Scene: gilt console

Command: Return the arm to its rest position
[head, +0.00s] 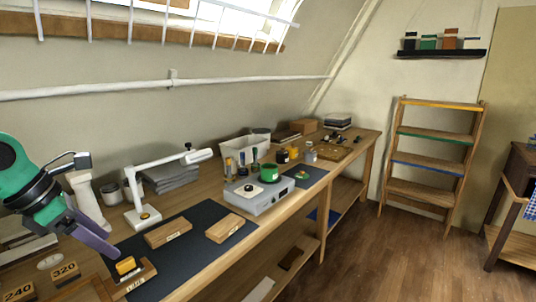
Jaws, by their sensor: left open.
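My left arm comes in from the left edge in green and black. Its gripper (98,238) has purple fingers and hangs over the left part of the workbench (215,185). No object shows between the fingers; the far finger is hard to make out. Just below the fingertips is a yellow block (125,266) on a wooden piece (136,282) with a label, at the left end of the dark mat (185,262). I cannot tell whether the gripper touches it. My right gripper is not in view.
Two wooden blocks (168,234) lie on the mat. A white jointed lamp (140,190) stands behind it. Number blocks (64,273) lie at lower left. A wooden shelf rack (430,165) stands across open floor.

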